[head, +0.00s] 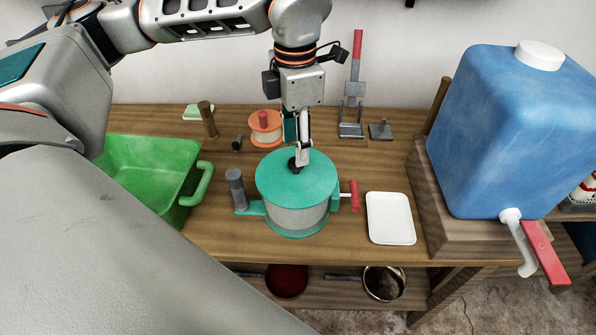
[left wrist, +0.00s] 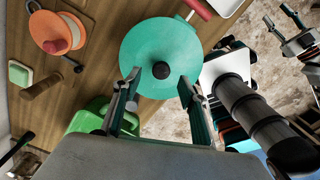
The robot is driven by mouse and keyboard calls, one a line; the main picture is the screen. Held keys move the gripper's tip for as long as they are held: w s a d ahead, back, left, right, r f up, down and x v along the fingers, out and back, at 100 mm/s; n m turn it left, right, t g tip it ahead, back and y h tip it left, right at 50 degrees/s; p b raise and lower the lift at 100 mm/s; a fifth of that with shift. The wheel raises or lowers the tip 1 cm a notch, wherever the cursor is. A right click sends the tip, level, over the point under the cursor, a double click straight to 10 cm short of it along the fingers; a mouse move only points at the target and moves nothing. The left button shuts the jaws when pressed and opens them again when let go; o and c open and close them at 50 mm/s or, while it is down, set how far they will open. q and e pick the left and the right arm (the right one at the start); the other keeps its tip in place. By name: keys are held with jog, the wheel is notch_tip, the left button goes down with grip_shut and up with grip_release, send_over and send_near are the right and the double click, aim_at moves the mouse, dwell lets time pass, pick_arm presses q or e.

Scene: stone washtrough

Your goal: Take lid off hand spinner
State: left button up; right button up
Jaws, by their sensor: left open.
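The hand spinner is a drum with a pale body (head: 297,219) and green base, standing on the wooden bench. Its round green lid (head: 282,182) sits on top, with a small black knob in the middle. The lid and knob (left wrist: 161,70) also show in the left wrist view. A red crank handle (head: 355,196) sticks out on the spinner's right side. My left gripper (head: 301,153) is pointing down at the knob. In the left wrist view its open fingers (left wrist: 160,83) stand either side of the knob, with gaps between. The fingers partly hide the knob in the head view.
A green basin (head: 150,165) is left of the spinner, and a white tray (head: 390,218) is to its right. An orange spool (head: 265,125) is behind it. A blue water tank (head: 510,130) with a red-handled tap stands at the right. Bowls sit on the lower shelf.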

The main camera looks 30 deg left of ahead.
aim_at(296, 170)
pick_arm(q)
notch_tip(296, 170, down, 6)
jog(key=shift+s+r, duration=0.1)
grip_shut()
